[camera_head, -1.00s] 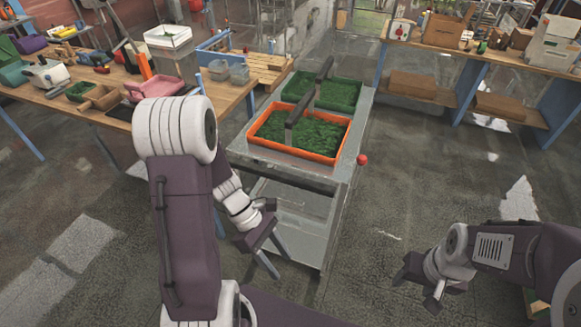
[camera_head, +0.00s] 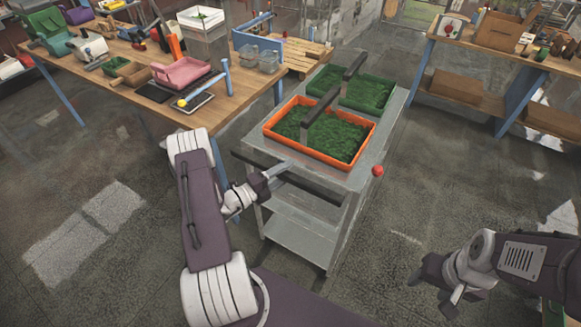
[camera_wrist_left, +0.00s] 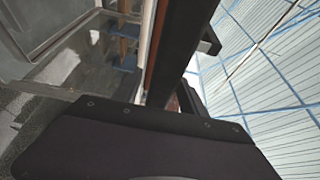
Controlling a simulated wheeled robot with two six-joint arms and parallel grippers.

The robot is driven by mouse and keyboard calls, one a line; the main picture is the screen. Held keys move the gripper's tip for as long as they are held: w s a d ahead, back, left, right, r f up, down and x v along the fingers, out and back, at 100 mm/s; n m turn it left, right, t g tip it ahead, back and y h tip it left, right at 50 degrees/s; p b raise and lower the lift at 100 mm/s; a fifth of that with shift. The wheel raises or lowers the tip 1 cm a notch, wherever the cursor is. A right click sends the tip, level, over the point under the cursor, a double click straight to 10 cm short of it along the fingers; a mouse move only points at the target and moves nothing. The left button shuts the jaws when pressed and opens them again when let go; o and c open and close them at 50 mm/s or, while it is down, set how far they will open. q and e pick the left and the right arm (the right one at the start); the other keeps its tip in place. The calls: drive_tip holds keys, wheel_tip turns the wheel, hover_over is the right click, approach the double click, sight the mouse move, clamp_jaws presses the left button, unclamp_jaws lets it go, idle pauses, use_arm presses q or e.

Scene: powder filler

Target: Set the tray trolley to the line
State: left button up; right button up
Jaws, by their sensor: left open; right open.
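The grey metal trolley (camera_head: 340,183) stands in the middle of the head view. Its top carries an orange-rimmed tray (camera_head: 330,160) of green growth and a green tray (camera_head: 393,112) behind it. A dark handle bar (camera_head: 322,196) runs along the trolley's near end. My left gripper (camera_head: 283,168) is open at this bar; whether it touches the bar is unclear. In the left wrist view, a dark bar (camera_wrist_left: 180,45) slants just beyond the gripper body. My right gripper (camera_head: 428,293) is open and empty over the floor, right of the trolley. I cannot make out a floor line.
A wooden workbench (camera_head: 115,62) with a pink tray (camera_head: 181,73) stands at left, close to the trolley. A wooden pallet (camera_head: 303,56) lies behind it. Another bench (camera_head: 497,55) stands at far right. The floor (camera_head: 420,200) right of the trolley is clear.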

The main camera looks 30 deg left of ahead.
use_arm(q)
drive_tip(key=shift+x, duration=1.1)
drive_tip(key=shift+s, duration=0.1)
clamp_jaws()
idle(0.5)
